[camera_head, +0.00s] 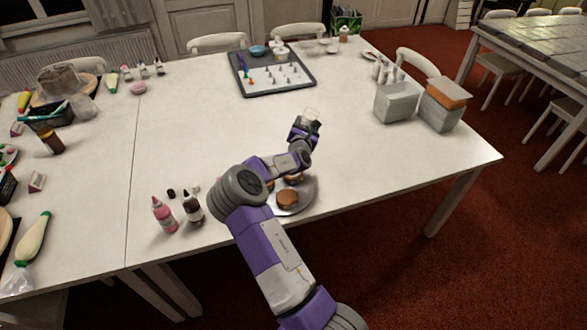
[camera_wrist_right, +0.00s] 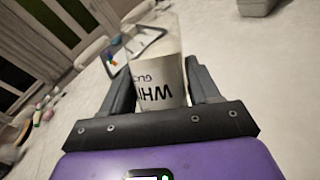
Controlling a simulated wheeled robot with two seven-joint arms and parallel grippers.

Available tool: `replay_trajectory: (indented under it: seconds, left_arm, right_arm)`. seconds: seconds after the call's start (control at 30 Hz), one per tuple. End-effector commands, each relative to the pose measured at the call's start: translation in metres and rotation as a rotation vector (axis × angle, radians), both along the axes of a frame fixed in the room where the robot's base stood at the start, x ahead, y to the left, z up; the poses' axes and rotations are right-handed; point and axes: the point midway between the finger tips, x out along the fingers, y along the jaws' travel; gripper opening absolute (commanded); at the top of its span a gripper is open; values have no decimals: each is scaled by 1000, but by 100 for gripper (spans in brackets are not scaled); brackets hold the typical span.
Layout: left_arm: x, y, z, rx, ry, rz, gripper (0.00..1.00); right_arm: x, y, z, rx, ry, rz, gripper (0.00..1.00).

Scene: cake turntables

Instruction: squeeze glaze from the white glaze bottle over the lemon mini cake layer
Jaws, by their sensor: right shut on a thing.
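My right gripper (camera_head: 303,127) reaches out over the middle of the white table and is shut on the white glaze bottle (camera_head: 311,114). In the right wrist view the bottle (camera_wrist_right: 158,82) sits between the two fingers (camera_wrist_right: 160,95), and its dark label letters appear upside down. The nozzle cannot be made out. Small round cakes sit on a round plate (camera_head: 304,201) near the front edge, behind my right arm. One brown cake (camera_head: 288,199) shows clearly; others are partly hidden. I cannot tell which is the lemon layer. The gripper is beyond the plate. My left gripper is not in view.
A pink bottle (camera_head: 164,215) and a dark bottle (camera_head: 192,206) stand left of my arm. A grey tray with small nozzles (camera_head: 285,90) lies at the back. Grey bins (camera_head: 396,103) stand at the right.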

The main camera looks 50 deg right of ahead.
Motion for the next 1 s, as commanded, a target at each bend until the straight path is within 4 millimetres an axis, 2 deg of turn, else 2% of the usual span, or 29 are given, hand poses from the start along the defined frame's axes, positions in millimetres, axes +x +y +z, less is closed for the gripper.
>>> replay_trajectory:
  seconds: [0.57, 1.0]
  left_arm:
    - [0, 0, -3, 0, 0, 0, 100]
    - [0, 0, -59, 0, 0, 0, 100]
  right_arm:
    - [0, 0, -2, -1, -1, 1, 49]
    - [1, 0, -65, -1, 1, 1, 49]
